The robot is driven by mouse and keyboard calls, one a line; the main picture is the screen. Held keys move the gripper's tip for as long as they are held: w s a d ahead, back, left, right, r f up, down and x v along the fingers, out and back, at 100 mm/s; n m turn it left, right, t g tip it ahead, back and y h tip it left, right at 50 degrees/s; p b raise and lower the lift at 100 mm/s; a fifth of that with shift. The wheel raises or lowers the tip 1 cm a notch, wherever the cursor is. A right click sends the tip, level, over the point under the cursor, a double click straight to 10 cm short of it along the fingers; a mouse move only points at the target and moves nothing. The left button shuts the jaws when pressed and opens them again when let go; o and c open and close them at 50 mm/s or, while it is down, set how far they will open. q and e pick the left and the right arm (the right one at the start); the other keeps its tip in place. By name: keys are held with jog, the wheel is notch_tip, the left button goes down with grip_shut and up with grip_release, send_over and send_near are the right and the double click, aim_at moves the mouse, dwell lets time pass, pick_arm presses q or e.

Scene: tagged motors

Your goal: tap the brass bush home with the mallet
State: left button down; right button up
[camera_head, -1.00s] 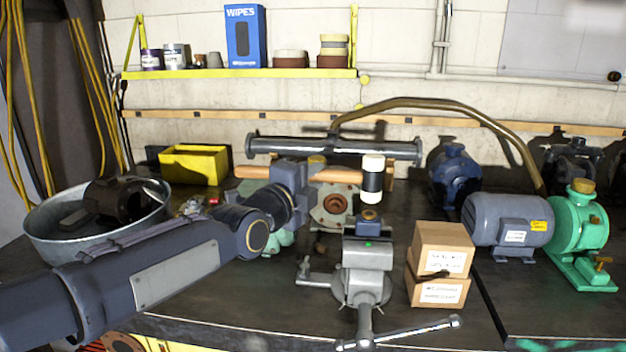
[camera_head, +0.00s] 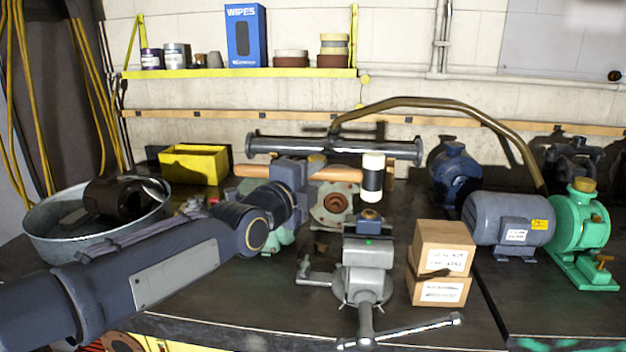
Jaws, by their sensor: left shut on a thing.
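The mallet has a pale wooden handle (camera_head: 256,171) and an upright head (camera_head: 372,182) with cream ends and a black middle band. My left gripper (camera_head: 312,172) is shut on the handle; its fingertips are mostly hidden behind my own wrist. The head hangs over the grey vice (camera_head: 367,262). A small blue part (camera_head: 369,226) sits at the top of the vice jaws, with the brass bush (camera_head: 370,213) on top, just below the head in the picture. I cannot tell whether head and bush touch. My right gripper is not in view.
Two stacked cartons (camera_head: 442,247) stand right of the vice. A grey motor (camera_head: 508,216) and a green pump (camera_head: 580,232) are further right. A metal tub (camera_head: 45,236) and a yellow bin (camera_head: 194,166) are at left. A dark flanged pipe (camera_head: 340,146) lies behind.

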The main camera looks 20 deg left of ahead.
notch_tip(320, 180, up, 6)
jog(key=p, duration=0.5)
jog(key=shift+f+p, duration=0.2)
jog(key=shift+p, duration=0.1)
